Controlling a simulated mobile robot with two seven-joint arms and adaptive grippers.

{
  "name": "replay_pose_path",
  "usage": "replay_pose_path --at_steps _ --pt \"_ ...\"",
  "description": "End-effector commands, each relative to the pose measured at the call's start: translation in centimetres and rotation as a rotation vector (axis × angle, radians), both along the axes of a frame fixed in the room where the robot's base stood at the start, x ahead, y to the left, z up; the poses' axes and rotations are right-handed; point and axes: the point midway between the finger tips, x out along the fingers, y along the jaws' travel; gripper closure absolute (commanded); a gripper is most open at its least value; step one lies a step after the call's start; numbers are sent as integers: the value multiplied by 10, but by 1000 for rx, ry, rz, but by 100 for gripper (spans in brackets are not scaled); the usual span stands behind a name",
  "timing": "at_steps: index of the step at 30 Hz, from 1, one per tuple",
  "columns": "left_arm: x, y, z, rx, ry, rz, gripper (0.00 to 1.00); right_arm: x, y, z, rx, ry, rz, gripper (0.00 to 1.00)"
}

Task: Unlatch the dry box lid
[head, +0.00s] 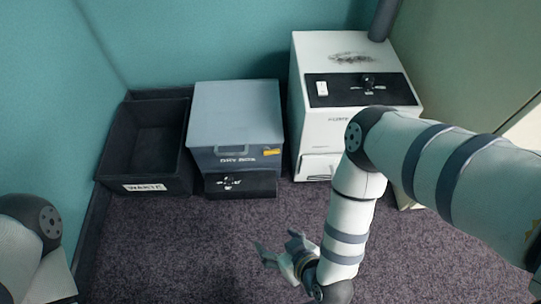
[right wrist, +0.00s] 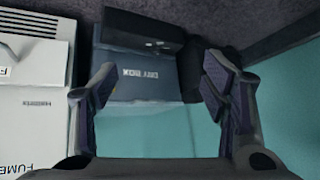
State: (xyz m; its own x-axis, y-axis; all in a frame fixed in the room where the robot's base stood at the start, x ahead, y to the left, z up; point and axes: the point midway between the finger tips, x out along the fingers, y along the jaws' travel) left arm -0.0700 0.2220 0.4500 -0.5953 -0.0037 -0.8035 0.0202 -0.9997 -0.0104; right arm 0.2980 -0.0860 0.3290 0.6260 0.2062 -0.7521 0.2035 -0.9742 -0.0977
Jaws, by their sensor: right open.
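The dry box (head: 238,160) is a blue-grey box on the floor at the back centre in the head view. Its pale blue lid (head: 236,108) lies flat and looks closed. A grey U-shaped latch (head: 231,149) sits at the lid's front edge, above the box's label. My right gripper (head: 278,246) is open and empty, in front of the box and low over the carpet, apart from it. In the right wrist view, the box's labelled front (right wrist: 140,87) shows upside down beyond the open fingers (right wrist: 160,68). My left gripper is out of view.
A black open bin (head: 155,143) labelled waste stands left of the dry box. A white cabinet (head: 325,125) with a black control panel stands close on its right. A black panel with a knob (head: 240,184) is at the box's base. Carpet in front is clear.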

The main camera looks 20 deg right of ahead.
Motion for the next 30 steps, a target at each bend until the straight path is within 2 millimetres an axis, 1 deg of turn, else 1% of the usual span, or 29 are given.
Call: replay_pose_path --at_steps 1,2,3,5,6,9,12,14,16,24,27,30 --pt "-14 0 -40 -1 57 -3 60 30 6 -48 -15 -122 -36 32" --pt "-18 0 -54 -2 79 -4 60 54 7 -59 -32 -217 -64 32" --pt "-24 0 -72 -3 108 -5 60 83 4 -73 -67 -338 -108 32" --pt "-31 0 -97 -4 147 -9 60 117 -5 -88 -131 -498 -179 32" --pt "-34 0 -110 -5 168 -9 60 135 -14 -93 -178 -589 -227 32" --pt "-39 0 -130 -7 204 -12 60 162 -34 -96 -283 -752 -323 32" --pt "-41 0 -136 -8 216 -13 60 174 -46 -90 -343 -833 -379 32" --pt "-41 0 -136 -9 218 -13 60 179 -49 -85 -358 -855 -391 32" --pt "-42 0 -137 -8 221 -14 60 189 -53 -82 -360 -861 -394 32" --pt "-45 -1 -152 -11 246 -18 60 254 -71 -83 -357 -858 -392 32" --pt "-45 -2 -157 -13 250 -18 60 273 -77 -82 -357 -857 -392 32" --pt "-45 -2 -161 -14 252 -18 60 285 -80 -82 -356 -856 -392 32"
